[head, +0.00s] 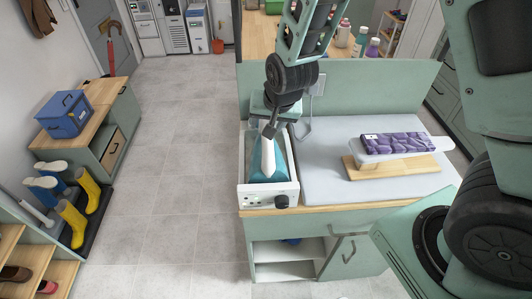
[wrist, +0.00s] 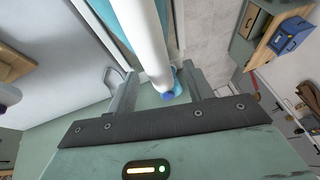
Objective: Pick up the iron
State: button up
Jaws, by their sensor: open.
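The iron (head: 267,163) has a white handle and a teal body. It rests in a white tray-like stand (head: 270,198) with a dark knob, at the left end of the counter. My gripper (head: 270,131) is above the far end of the iron, pointing down. In the wrist view, my gripper (wrist: 160,76) is open, with the iron's white handle (wrist: 143,38) running between its two fingers. I cannot tell whether either finger touches the handle. The iron's far end is partly hidden by my gripper in the head view.
A small ironing board (head: 440,145) with a folded purple patterned cloth (head: 398,142) stands right of the iron on the counter (head: 318,183). A green panel (head: 365,85) rises behind. A blue box (head: 65,115) sits on a left cabinet. The tiled floor (head: 180,140) between is clear.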

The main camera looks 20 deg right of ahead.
jog(key=shift+p+x, duration=0.7)
jog(key=shift+x, duration=1.35)
jog(key=shift+s+f, duration=0.1)
jog(key=shift+s, duration=0.05)
grip_shut()
